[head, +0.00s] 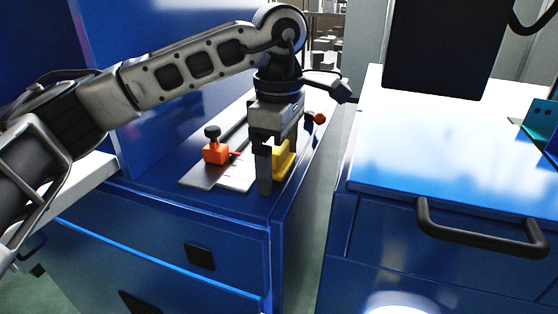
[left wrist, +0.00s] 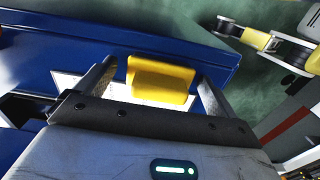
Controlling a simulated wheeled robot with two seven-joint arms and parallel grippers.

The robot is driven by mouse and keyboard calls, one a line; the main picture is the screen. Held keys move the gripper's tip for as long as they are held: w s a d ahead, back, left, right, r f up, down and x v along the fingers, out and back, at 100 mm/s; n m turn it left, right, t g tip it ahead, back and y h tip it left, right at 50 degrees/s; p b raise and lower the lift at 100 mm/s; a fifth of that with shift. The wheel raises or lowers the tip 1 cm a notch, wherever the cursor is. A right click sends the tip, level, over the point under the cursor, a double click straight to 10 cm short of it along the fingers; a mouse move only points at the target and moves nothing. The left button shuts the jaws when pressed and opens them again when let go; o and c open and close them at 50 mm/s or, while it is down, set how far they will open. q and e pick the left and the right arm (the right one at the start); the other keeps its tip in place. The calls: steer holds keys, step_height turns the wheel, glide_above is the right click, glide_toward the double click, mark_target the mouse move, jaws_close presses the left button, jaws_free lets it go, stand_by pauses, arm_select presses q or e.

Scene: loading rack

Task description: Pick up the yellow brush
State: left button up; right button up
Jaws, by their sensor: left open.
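The yellow brush (head: 284,157) is on the blue cabinet's top near its right edge, partly hidden behind my left gripper (head: 274,168) in the head view. In the left wrist view, the yellow brush (left wrist: 160,80) shows as a yellow block between the two fingers of my left gripper (left wrist: 156,74). There are gaps on both sides of it, and the fingers are open. The gripper points down at the brush. Its bristles cannot be made out. My right gripper is not in view.
An orange clamp-like piece with a black knob (head: 215,151) stands left of the gripper on a light metal plate (head: 203,176). A red-orange knob (head: 320,118) shows behind. A blue wall rises at the left. A gap separates a second cabinet (head: 440,150) with a dark handle (head: 480,236).

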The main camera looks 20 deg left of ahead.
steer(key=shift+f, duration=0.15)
arm_select(q)
steer(key=c, duration=1.1)
steer(key=shift+r, duration=0.1)
